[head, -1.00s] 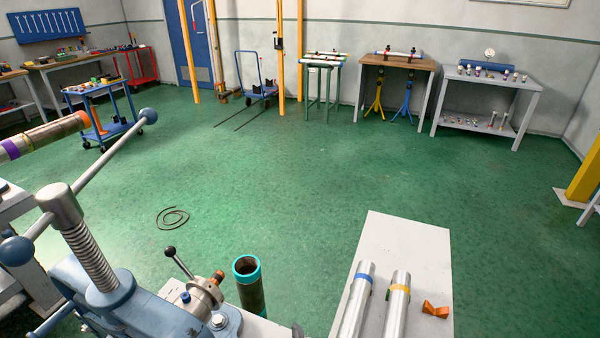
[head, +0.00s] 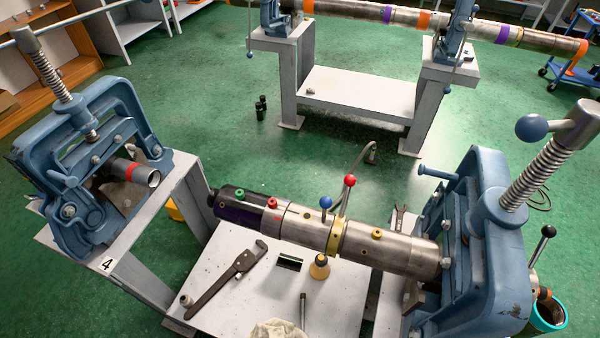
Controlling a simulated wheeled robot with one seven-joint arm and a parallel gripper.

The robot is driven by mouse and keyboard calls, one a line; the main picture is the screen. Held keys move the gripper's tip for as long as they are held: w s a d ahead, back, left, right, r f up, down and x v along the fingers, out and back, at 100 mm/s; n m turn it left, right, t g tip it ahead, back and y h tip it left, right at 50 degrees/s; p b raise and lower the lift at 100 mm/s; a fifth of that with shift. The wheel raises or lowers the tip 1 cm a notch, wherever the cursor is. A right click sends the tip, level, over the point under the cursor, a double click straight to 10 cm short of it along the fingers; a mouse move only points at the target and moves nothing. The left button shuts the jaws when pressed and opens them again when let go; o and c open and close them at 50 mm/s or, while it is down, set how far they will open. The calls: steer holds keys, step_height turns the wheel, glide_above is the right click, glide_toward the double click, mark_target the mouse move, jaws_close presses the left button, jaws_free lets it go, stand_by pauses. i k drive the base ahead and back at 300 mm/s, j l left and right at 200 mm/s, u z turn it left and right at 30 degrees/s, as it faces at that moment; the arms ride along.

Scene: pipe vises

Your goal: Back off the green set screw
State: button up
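The green set screw (head: 240,191) sits on top of the dark end section of a steel pipe assembly (head: 310,228), at its left end. A red set screw (head: 272,203) is just to its right on the same assembly. A blue-knobbed lever (head: 326,203), a red-knobbed lever (head: 350,182) and a yellow collar (head: 336,236) are further right. The assembly's right end runs into a large blue pipe vise (head: 485,225). My gripper is not in the head view, so its state is hidden.
A second blue vise (head: 90,160), on a stand marked 4, holds a short red-banded pipe (head: 132,171). A pipe wrench (head: 228,278) and small parts lie on the white table (head: 215,315) below. Behind, a bench (head: 350,95) carries a long banded pipe. Green floor between is mostly clear.

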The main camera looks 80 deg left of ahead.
mark_target(239, 193)
steer(key=u, duration=2.1)
